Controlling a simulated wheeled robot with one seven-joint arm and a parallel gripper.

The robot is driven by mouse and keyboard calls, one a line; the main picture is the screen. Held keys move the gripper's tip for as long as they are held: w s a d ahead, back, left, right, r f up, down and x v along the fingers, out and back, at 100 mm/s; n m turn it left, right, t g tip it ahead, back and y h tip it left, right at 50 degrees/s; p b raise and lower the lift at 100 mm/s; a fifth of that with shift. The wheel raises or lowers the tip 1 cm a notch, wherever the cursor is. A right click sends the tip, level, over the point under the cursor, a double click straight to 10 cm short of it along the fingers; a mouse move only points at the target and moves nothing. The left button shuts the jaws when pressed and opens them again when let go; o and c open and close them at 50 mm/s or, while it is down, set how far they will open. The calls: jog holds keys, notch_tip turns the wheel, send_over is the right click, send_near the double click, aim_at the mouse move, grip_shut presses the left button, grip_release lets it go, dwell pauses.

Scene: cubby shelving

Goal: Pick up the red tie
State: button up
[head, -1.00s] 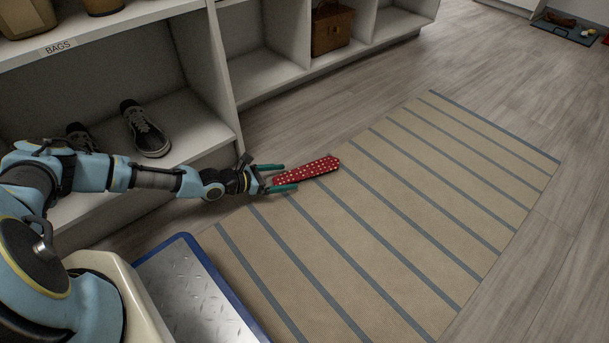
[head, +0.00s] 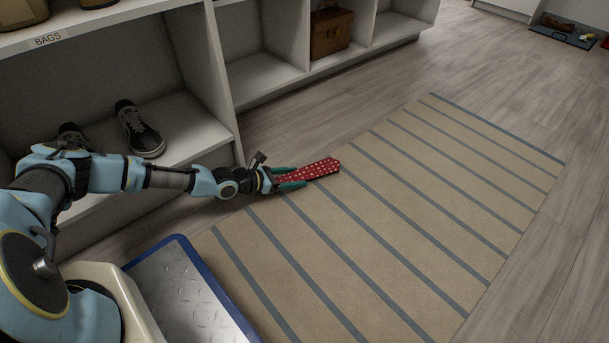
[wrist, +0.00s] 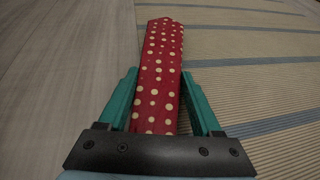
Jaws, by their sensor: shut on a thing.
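The red tie (head: 318,170) with white dots is between the green fingers of my gripper (head: 289,177), near the left edge of the striped rug. In the wrist view the tie (wrist: 160,70) runs away from me. The fingers of my gripper (wrist: 158,103) press on its two sides, one on the left and one on the right. The tie's near end is hidden behind the dark gripper body. Whether the tie touches the rug or is just above it, I cannot tell.
The striped rug (head: 420,215) lies flat on the wooden floor. White cubby shelving (head: 200,150) stands at the left and back, holding dark sneakers (head: 139,129) and a brown basket (head: 330,32). A blue-edged metal platform (head: 190,290) is at the front.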

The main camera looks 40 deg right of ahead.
jog(key=c, duration=0.9)
